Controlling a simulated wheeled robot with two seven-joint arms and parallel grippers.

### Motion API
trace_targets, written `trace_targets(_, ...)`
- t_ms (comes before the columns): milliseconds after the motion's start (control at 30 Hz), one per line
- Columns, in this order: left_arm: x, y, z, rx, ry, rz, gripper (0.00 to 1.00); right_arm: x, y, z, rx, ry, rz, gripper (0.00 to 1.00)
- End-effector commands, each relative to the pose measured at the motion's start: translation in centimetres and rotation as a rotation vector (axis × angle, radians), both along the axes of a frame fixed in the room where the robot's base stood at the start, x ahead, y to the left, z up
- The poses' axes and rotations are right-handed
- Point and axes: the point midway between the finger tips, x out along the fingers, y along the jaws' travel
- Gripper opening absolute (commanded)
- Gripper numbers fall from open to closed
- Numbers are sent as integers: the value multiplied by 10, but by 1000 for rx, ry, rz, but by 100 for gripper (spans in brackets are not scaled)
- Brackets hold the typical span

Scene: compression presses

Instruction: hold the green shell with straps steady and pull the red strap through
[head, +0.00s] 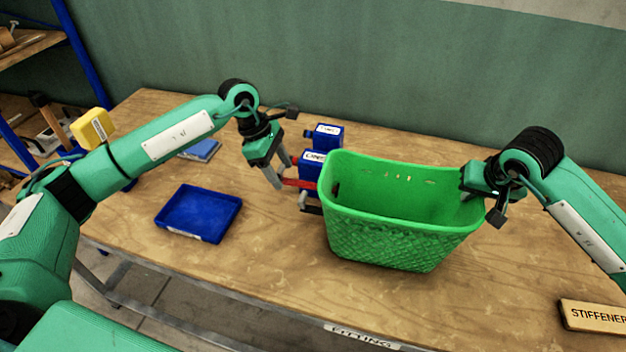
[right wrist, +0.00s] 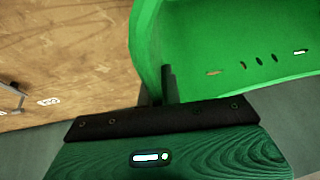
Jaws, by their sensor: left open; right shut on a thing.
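The green shell (head: 400,245), an open basket shape with slots in its far wall, stands upright on the table. It also fills the upper right of the right wrist view (right wrist: 215,40). My right gripper (head: 474,190) is shut on the shell's right rim; a dark finger (right wrist: 166,88) shows against the wall in the right wrist view. The red strap (head: 303,184) sticks out from the shell's left side, in front of a blue block. My left gripper (head: 283,178) is open at the strap's free end; I cannot tell whether it touches the strap.
Two blue labelled blocks (head: 327,135) stand behind and left of the shell. An empty blue tray (head: 200,213) lies on the left of the table (head: 270,265). A "STIFFENER" sign (head: 596,317) is at the front right. The table's front middle is clear.

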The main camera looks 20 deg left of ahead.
Motion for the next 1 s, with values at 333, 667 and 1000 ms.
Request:
trace_targets(333, 0, 25, 61, 0, -5, 2, 58, 0, 0, 0, 1, 0, 1, 0)
trace_targets(667, -2, 43, 104, 0, -1, 2, 58, 0, 1, 0, 1, 0, 1, 0)
trace_targets(1000, -2, 45, 107, 0, -1, 1, 58, 0, 1, 0, 1, 0, 2, 7)
